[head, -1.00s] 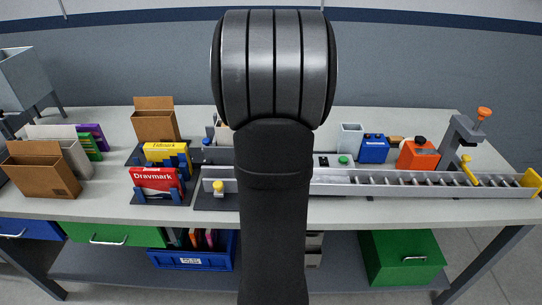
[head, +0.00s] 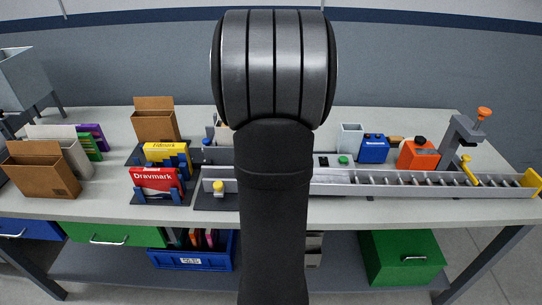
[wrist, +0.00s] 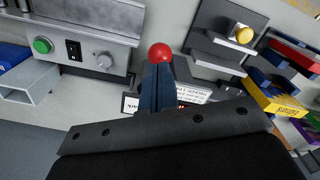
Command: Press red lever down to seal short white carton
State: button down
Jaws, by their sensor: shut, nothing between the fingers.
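The red lever's round knob (wrist: 160,53) shows in the wrist view, right at the tips of my gripper (wrist: 157,72). My gripper's dark blue fingers are shut together with nothing between them; I cannot tell if they touch the knob. The lever's shaft is hidden. A white surface with black print (wrist: 192,93) shows just beside the fingers, partly covered; I cannot tell for sure that it is the short white carton. In the head view my own arm covers the knob, the gripper and the middle of the bench.
A metal housing with a green button (wrist: 42,45), a black switch and a dial lies left in the wrist view. A grey bracket with a yellow knob (wrist: 243,34) and a yellow box (wrist: 275,103) are at right. A roller conveyor (head: 420,184) runs along the bench's right side.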

jog(key=shift+f, duration=0.15)
jog(key=shift+f, duration=3.6)
notch_tip(320, 180, up, 13)
dwell(1.1)
jog(key=shift+f, duration=3.4)
jog(key=shift+r, duration=0.15)
